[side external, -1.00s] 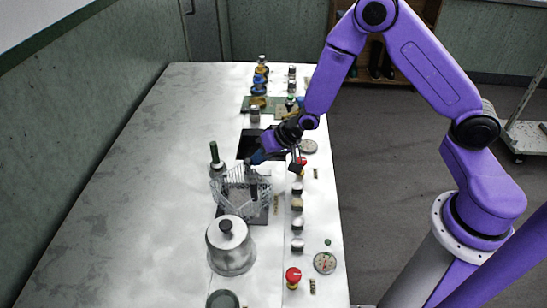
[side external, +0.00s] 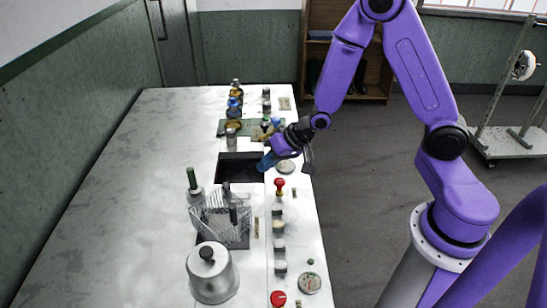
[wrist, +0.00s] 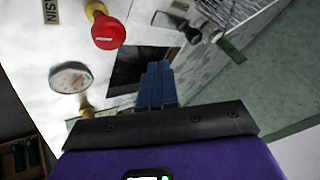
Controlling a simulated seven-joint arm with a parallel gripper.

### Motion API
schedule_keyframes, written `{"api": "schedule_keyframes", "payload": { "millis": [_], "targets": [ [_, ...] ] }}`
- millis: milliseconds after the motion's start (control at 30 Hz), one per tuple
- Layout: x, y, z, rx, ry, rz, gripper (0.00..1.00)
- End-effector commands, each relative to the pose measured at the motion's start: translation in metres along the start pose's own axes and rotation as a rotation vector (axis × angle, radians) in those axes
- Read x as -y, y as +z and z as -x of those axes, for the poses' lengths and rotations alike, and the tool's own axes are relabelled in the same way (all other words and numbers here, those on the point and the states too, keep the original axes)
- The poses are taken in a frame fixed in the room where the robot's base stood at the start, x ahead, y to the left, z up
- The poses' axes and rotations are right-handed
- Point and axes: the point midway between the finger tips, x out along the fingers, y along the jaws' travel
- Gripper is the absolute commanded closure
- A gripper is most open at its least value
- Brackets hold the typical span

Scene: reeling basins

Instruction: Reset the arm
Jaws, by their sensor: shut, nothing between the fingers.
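My gripper (side external: 264,163) has blue fingers and hangs over the right edge of the dark rectangular basin (side external: 228,168) in the side view. Its fingers are shut together with nothing between them. In the wrist view the closed blue fingers (wrist: 156,78) point toward the basin (wrist: 125,68). My purple arm reaches in from the right.
A wire basket (side external: 215,222) stands over a second dark opening, in front of the first. A metal lidded pot (side external: 212,276) is nearer the camera. Bottles (side external: 236,100) stand behind. The left tabletop is clear.

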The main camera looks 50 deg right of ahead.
Motion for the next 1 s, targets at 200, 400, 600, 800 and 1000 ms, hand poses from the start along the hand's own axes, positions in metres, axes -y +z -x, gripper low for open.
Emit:
{"api": "schedule_keyframes", "payload": {
  "millis": [200, 400, 600, 800, 1000],
  "targets": [
    [0.0, 0.0, 0.021, -0.001, -0.001, 0.0, 1.0],
    [0.003, 0.003, 0.03, 0.008, 0.005, 0.022, 1.0],
    [0.025, 0.027, 0.058, 0.09, 0.061, 0.238, 1.0],
    [0.046, 0.076, 0.113, 0.254, 0.115, 0.573, 1.0],
    [0.049, 0.128, 0.178, 0.452, 0.115, 0.902, 1.0]
  ]
}}
